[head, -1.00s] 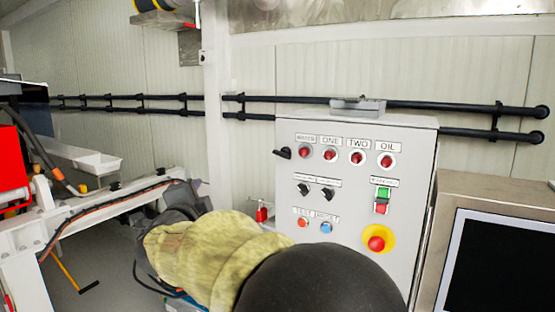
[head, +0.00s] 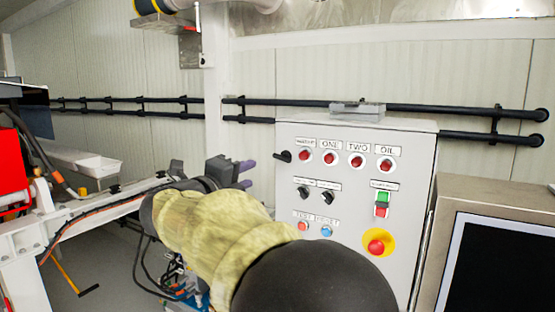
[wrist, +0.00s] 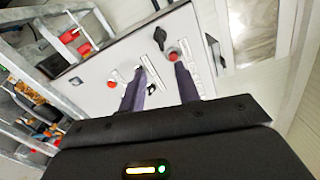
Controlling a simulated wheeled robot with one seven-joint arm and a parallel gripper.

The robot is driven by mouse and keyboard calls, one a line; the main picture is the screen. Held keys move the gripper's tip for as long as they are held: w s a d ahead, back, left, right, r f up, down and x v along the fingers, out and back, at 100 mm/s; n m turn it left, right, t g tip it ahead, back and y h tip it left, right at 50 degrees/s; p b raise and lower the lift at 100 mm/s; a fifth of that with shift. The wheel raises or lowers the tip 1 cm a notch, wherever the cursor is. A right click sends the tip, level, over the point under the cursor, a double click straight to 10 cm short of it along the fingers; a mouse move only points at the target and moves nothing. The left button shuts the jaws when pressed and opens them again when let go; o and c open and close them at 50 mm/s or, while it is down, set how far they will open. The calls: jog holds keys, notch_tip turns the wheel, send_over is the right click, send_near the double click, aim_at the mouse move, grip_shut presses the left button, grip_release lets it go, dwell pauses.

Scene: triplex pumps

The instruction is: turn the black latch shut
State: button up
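The black latch (head: 283,156) sits on the upper left edge of the grey control cabinet (head: 345,245), left of the top row of red lamps. Its handle lies roughly level and points left. My gripper (head: 250,174) is left of the cabinet and a little below the latch, apart from it, with its purple fingers spread and nothing between them. In the wrist view, my gripper (wrist: 160,69) is open toward the cabinet face, and a black handle that looks like the latch (wrist: 153,37) lies beyond the fingertips.
Red lamps (head: 357,160), black selector switches (head: 328,197) and a yellow-ringed red stop button (head: 377,246) are on the cabinet face. Black pipes (head: 440,107) run along the wall behind. A monitor (head: 500,260) stands at the right, white machine framing (head: 30,235) at the left.

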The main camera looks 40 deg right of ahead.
aim_at(280, 159)
jog(key=p+x, duration=0.3)
jog(key=x, duration=1.2)
jog(key=shift+p, duration=0.4)
jog(key=shift+a, duration=0.1)
grip_shut()
